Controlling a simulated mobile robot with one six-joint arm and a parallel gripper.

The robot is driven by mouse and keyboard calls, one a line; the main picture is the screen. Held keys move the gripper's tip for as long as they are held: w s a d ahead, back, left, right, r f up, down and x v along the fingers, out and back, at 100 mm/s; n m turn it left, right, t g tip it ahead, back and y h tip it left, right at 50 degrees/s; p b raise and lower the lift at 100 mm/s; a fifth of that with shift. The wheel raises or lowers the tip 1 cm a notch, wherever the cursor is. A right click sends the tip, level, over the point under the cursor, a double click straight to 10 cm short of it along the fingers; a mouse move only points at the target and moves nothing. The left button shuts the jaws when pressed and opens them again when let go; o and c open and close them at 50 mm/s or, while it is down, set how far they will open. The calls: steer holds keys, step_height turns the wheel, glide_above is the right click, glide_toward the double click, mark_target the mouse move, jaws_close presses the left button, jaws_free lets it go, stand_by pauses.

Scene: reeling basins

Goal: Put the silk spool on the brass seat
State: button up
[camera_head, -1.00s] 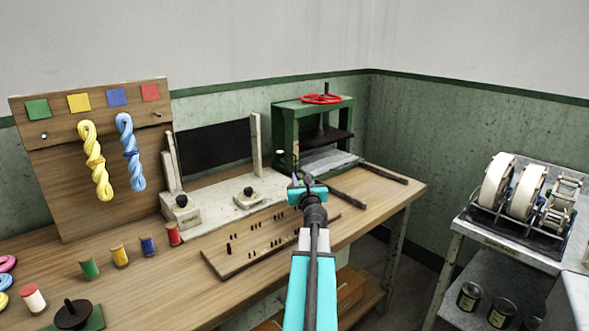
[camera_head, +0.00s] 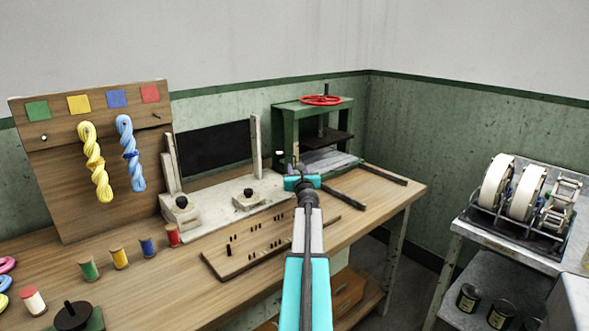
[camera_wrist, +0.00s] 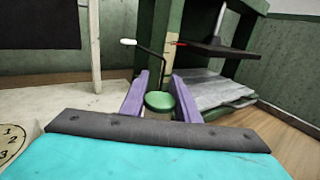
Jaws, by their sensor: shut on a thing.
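My gripper (camera_head: 302,180) is over the bench near the right end of the white board stand. In the wrist view its purple fingers (camera_wrist: 159,98) are closed around a green round piece (camera_wrist: 160,101). A bent black rod with a white knob (camera_wrist: 128,42) shows just beyond it; I cannot tell whether they are joined. Green (camera_head: 88,268), yellow (camera_head: 119,257), blue (camera_head: 147,246) and red (camera_head: 173,235) spools stand upright in a row on the bench. A pale spool (camera_head: 33,300) stands at the lower left. I cannot make out a brass seat.
A green press (camera_head: 283,135) with a red wheel (camera_head: 321,100) stands behind my gripper. A pegged wooden board (camera_head: 218,262) lies in front of the white stand (camera_head: 215,206). White reels (camera_head: 497,182) sit on a side table.

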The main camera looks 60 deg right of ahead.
steer(key=shift+w+d, duration=0.1)
stand_by(0.3)
steer(key=shift+x, duration=2)
steer(key=shift+f+b, duration=0.4)
steer(key=shift+f, duration=0.35)
steer(key=shift+f, duration=0.15)
steer(key=o, duration=1)
steer(key=shift+o, duration=0.2)
steer(key=shift+v, duration=6.05)
steer(key=shift+r, duration=0.25)
